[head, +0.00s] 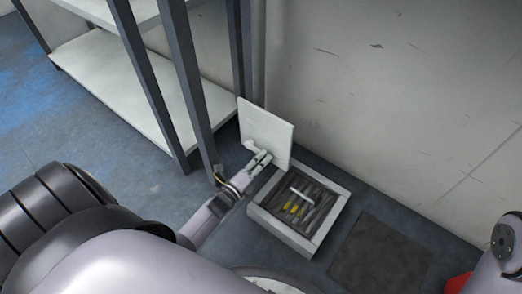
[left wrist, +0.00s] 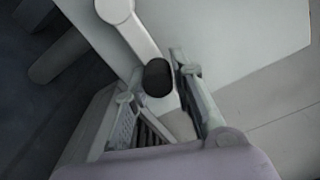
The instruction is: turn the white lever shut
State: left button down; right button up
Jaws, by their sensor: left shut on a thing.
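The white lever (head: 251,147) sits at the face of an upright white panel (head: 268,126) in the head view. In the left wrist view the lever (left wrist: 143,42) slants down from a round pivot to a black end. My left gripper (head: 259,159) reaches the lever from below. In the left wrist view its fingers (left wrist: 158,88) stand on either side of the lever's black end, shut on the lever. The exact contact is partly hidden. My right gripper is out of view; only part of the right arm shows at the right edge.
A white-rimmed open box (head: 333,219) stands below the panel, with dark slats, yellow pieces and a pale bar inside. Grey shelving (head: 130,84) stands at the left and a wall (head: 400,95) behind. A dark square (head: 381,254) lies on the floor to the right.

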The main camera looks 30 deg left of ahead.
pick_arm(q)
jog(key=shift+a, duration=0.3)
jog(key=c, duration=1.7)
grip_release()
jog(key=shift+o, duration=1.4)
jog(key=shift+d, duration=0.15)
jog(key=shift+s+f, duration=0.1)
jog(key=s, duration=1.1)
jog(key=shift+s+a, duration=0.4)
jog(key=shift+a, duration=0.05)
